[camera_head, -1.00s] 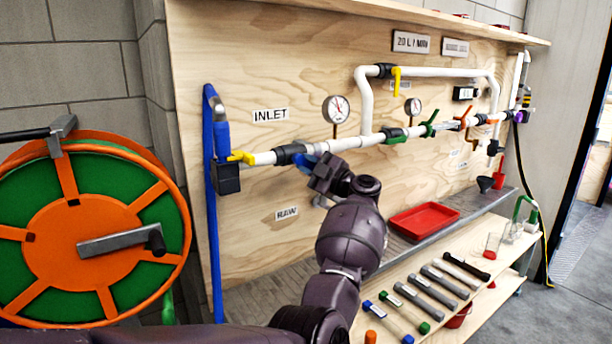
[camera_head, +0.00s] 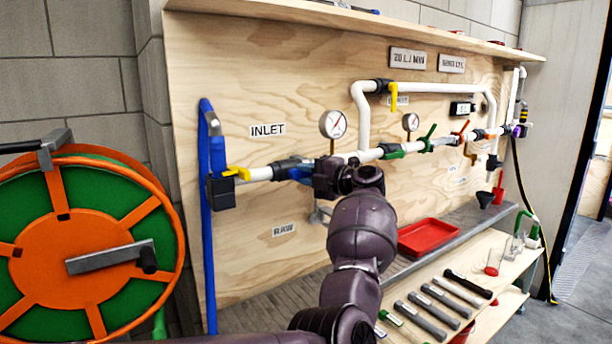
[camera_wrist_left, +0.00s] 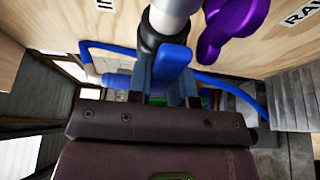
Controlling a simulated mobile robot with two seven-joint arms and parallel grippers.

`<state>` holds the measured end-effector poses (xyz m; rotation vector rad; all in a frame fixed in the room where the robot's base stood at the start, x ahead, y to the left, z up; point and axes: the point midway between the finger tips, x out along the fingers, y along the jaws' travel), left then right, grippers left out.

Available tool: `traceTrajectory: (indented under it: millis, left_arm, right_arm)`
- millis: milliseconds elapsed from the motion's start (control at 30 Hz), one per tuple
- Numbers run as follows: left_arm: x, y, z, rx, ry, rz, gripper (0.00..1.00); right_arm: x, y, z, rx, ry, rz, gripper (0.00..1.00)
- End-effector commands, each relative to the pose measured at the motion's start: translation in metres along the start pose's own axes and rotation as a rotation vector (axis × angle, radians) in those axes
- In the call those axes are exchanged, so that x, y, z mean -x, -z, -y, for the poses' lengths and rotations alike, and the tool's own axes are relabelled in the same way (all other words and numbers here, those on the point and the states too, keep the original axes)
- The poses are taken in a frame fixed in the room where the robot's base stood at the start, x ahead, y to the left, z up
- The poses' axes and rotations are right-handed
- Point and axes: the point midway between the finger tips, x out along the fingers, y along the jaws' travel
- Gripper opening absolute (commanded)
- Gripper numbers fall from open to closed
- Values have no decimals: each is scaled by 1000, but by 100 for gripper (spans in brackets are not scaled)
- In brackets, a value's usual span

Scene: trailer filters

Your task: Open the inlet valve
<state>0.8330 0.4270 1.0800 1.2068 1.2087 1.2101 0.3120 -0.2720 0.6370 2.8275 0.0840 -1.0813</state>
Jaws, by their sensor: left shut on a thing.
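The white pipe run begins at the left under the INLET label (camera_head: 267,130). A yellow valve handle (camera_head: 236,173) sits at its left end. Farther right is a dark valve body with a blue handle (camera_head: 300,173). My left gripper (camera_head: 312,172) is at this blue handle, and my wrist partly hides it. In the left wrist view the blue handle (camera_wrist_left: 169,64) stands between the fingers of my left gripper (camera_wrist_left: 167,86), which is shut on it. The handle's exact angle to the pipe is hard to tell. My right gripper is not in view.
A purple handle (camera_wrist_left: 232,25) is close to the fingers in the wrist view. Two gauges, one a white-faced gauge (camera_head: 333,124), stand on the pipe. A hose reel (camera_head: 75,255) is at the left. A red tray (camera_head: 428,237) and several tools lie below the board.

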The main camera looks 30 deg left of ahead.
Motion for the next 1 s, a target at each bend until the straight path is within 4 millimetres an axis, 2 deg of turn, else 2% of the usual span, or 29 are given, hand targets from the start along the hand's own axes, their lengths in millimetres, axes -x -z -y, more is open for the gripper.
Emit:
traceTrajectory:
  millis: [433, 467, 600, 867, 1000]
  left_arm:
    - [0, 0, 1, 17, 8, 1, 0]
    - [0, 0, 1, 17, 8, 1, 24]
    - [0, 0, 0, 15, 7, 1, 45]
    - [0, 0, 0, 13, 6, 1, 46]
    - [8, 0, -1, 13, 6, 3, 46]
  right_arm:
    - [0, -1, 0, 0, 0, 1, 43]
    - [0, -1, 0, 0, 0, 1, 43]
    - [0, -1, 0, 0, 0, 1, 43]
    - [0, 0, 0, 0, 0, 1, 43]
    - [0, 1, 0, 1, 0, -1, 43]
